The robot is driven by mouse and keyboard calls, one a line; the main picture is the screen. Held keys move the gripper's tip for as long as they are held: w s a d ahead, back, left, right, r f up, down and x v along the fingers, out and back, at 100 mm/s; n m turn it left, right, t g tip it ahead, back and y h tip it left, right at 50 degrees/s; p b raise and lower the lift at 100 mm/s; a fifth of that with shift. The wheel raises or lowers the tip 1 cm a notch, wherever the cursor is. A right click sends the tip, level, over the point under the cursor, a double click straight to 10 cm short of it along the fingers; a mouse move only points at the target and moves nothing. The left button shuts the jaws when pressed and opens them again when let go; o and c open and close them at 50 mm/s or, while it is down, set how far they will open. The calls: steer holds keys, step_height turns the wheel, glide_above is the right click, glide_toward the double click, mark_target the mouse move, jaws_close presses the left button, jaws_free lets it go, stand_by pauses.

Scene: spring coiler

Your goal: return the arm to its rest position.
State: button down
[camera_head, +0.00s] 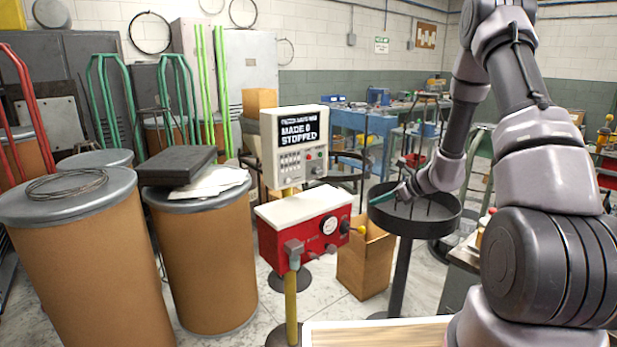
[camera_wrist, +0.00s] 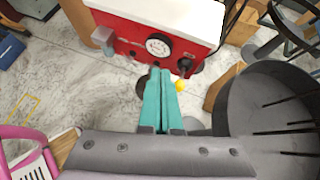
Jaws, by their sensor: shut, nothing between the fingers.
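My gripper (camera_head: 383,199) is at the end of my arm, which reaches down from the upper right in the head view. Its teal fingers are shut and empty, over the left rim of a round dark tray (camera_head: 414,229) on a post. In the wrist view the shut fingers (camera_wrist: 162,74) point toward the red control box (camera_wrist: 122,36), with the tray (camera_wrist: 245,100) to their right. The red box (camera_head: 308,232) stands left of my gripper in the head view, with a gauge and a yellow-tipped lever on it. I cannot tell whether the fingers touch anything.
A white display unit (camera_head: 293,150) behind the red box reads "MADE 0" and "STOPPED". Brown drums (camera_head: 90,265) stand at the left, one with coiled wire on its lid. A cardboard box (camera_head: 364,262) sits on the floor by the tray's post. Pale floor shows between them.

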steer(key=s+a+r+n+g, duration=0.15)
steer(key=s+r+n, duration=0.25)
steer(key=r, duration=0.4)
steer(key=s+a+r+n, duration=0.2)
steer(key=s+r+n, duration=0.25)
steer(key=r, duration=0.25)
steer(key=s+a+r+n+g, duration=0.1)
steer(key=s+a+r+n, duration=0.15)
steer(key=s+r, duration=0.4)
steer(key=s+d+r+n+t+h, duration=0.1)
steer(key=s+d+r+n+h, duration=0.2)
steer(key=s+r+n, duration=0.2)
steer(key=s+d+r+n+t+h, duration=0.2)
steer(key=s+r+n, duration=0.3)
steer(key=s, duration=0.7)
step_height(320, 180, up, 2)
steer(key=shift+s+d+h, duration=0.2)
steer(key=shift+d+h, duration=0.4)
steer(key=shift+h, duration=0.1)
